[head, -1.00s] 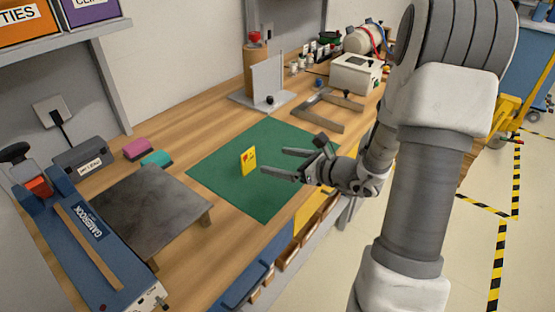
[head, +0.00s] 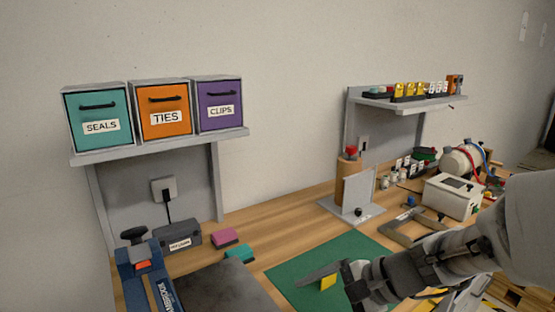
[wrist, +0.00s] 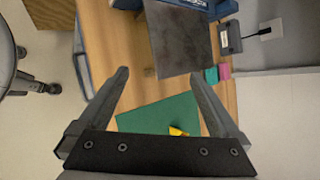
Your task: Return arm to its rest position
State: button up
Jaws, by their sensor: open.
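My gripper (wrist: 165,103) is open in the wrist view, with its two fingers wide apart and nothing between them but the bench seen below. In the head view my gripper (head: 322,277) is above the green mat (head: 300,262), at the lower right. The mat also shows in the wrist view (wrist: 150,115). A yellow card or block (head: 328,283) stands on the mat, partly hidden by the gripper. It shows in the wrist view (wrist: 177,132) near the gripper's base, partly cut off.
A dark plate (head: 225,290) and a blue sealer (head: 150,275) are on the bench's left. A shelf (head: 160,148) holds labelled bins above. A grey upright stand (head: 357,195), a frame (head: 418,228) and a white box (head: 452,196) stand behind the mat.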

jog(key=s+d+r+n+t+h+p, duration=0.2)
jog(key=s+d+r+n+h, duration=0.5)
jog(key=s+n, duration=0.4)
notch_tip(320, 180, up, 2)
jog(key=shift+n+h, duration=0.8)
jog(key=shift+h, duration=0.1)
jog(key=shift+d, duration=0.1)
